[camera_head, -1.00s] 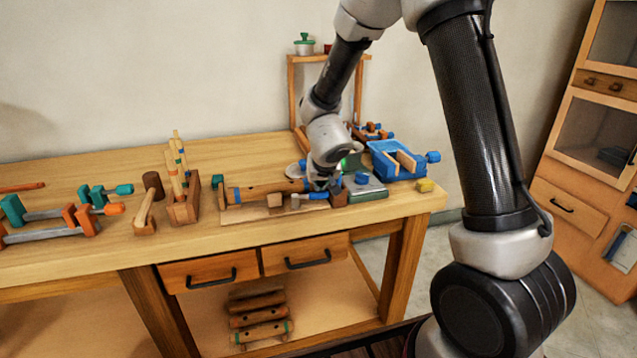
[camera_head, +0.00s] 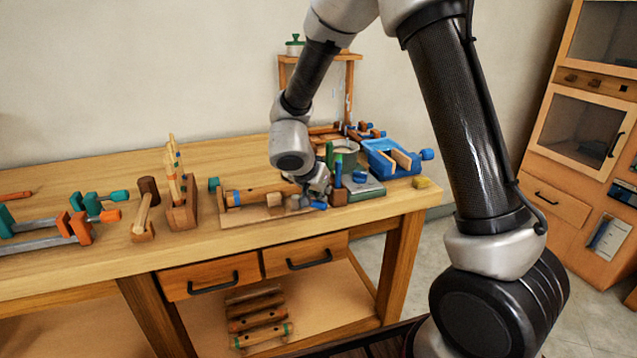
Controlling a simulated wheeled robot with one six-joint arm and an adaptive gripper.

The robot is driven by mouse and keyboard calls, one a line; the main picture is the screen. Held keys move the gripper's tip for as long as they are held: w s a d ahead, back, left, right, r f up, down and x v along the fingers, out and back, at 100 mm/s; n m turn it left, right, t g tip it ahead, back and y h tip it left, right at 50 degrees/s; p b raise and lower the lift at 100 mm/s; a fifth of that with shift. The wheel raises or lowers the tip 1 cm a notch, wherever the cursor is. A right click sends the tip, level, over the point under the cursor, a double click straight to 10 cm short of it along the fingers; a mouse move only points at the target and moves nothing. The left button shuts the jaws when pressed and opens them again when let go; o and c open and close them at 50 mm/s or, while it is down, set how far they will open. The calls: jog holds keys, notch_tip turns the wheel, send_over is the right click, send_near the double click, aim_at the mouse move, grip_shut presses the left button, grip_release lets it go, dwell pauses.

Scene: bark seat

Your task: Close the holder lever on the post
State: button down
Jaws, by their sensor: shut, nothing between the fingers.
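On the bench, a wooden holder carries a horizontal wooden bar (camera_head: 268,194) with a blue band near its left end. At its right end stands a short brown post (camera_head: 338,196). A narrow blue piece (camera_head: 338,174), which looks like the lever, stands upright above the post. Another blue tip (camera_head: 319,205) shows low, left of the post. My gripper (camera_head: 320,188) is shut and empty, pointing down just left of the post. It partly hides the holder's right end, and I cannot tell whether it touches the blue piece.
A wooden mallet (camera_head: 143,216), a tool rack (camera_head: 183,214) and clamps (camera_head: 75,228) are to the left. The front bench strip is fairly clear.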

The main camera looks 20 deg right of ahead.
aim_at(318, 208)
jog(key=s+m+g, duration=0.1)
jog(key=s+a+m+g+h, duration=0.1)
jog(key=m, duration=0.1)
jog(key=shift+a+m, duration=0.25)
jog(key=shift+m, duration=0.05)
jog(key=shift+s+a, duration=0.75)
jog(key=shift+a, duration=0.3)
jog(key=shift+a+f, duration=0.1)
jog(key=shift+a, duration=0.1)
